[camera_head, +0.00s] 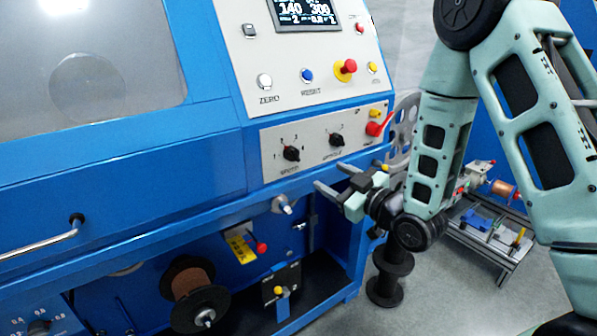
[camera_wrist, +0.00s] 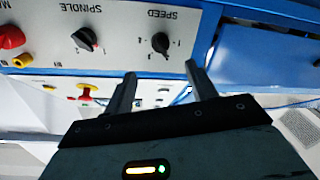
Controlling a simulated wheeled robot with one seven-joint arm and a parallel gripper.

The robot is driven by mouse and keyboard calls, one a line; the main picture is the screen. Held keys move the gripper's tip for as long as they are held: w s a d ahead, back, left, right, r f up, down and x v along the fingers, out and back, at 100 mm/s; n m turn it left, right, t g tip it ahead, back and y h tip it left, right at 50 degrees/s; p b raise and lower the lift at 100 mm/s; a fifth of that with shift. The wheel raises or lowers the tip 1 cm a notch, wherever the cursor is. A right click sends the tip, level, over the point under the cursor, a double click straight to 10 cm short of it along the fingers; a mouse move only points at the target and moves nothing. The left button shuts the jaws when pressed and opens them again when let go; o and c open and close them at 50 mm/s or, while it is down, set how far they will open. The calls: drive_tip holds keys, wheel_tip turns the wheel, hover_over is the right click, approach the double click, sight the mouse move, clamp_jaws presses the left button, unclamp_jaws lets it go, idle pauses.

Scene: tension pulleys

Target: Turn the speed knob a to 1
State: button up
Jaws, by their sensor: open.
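The speed knob (camera_head: 291,153) is a black rotary knob on the light panel of the blue machine, left of the spindle knob (camera_head: 337,139). Digits 1, 2 and 3 stand around its left and upper side; I cannot tell clearly where its pointer stands. My gripper (camera_head: 331,177) is open and empty, in front of the machine, lower right of the speed knob in the head view. In the wrist view the speed knob (camera_wrist: 160,42), under an upside-down SPEED label, appears just above and between my two fingertips (camera_wrist: 160,72), apart from them. The spindle knob (camera_wrist: 84,38) is to its left.
A red switch (camera_head: 374,129) sits right of the spindle knob. Above are a white ZERO button (camera_head: 264,81), a blue RESET button (camera_head: 306,75) and a red-and-yellow emergency stop (camera_head: 346,69). A blue ledge (camera_head: 230,222) runs below the knob panel. A spool (camera_head: 187,284) hangs lower.

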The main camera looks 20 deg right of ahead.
sight(298, 158)
drive_tip(key=b+x, duration=0.1)
drive_tip(key=x, duration=1.2)
drive_tip(key=shift+r, duration=0.15)
drive_tip(key=shift+b, duration=0.3)
drive_tip(key=c, duration=1)
